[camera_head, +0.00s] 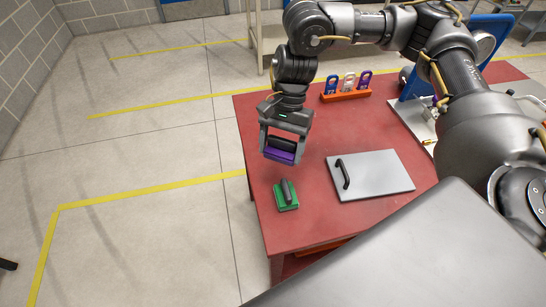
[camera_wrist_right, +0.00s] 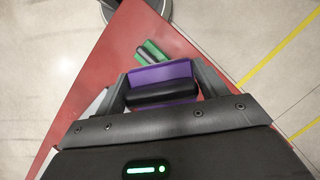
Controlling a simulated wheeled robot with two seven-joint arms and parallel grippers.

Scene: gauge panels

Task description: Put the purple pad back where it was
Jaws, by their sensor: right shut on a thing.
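The purple pad (camera_head: 279,155) has a black handle on top. My right gripper (camera_head: 284,143) is shut on that handle and holds the pad at the left edge of the red table, seemingly above its surface. In the right wrist view the purple pad (camera_wrist_right: 160,75) sits between the fingers of the right gripper (camera_wrist_right: 162,92). A green pad (camera_head: 286,196) with a dark handle lies on the table, nearer than the purple one. It also shows in the right wrist view (camera_wrist_right: 151,50), beyond the purple pad. My left gripper is not in view.
A grey plate (camera_head: 370,174) with a black handle lies on the red table (camera_head: 315,222). An orange rack (camera_head: 346,95) with blue and white tags stands at the back. A blue-framed panel (camera_head: 417,84) stands at the right. Bare table lies between rack and plate.

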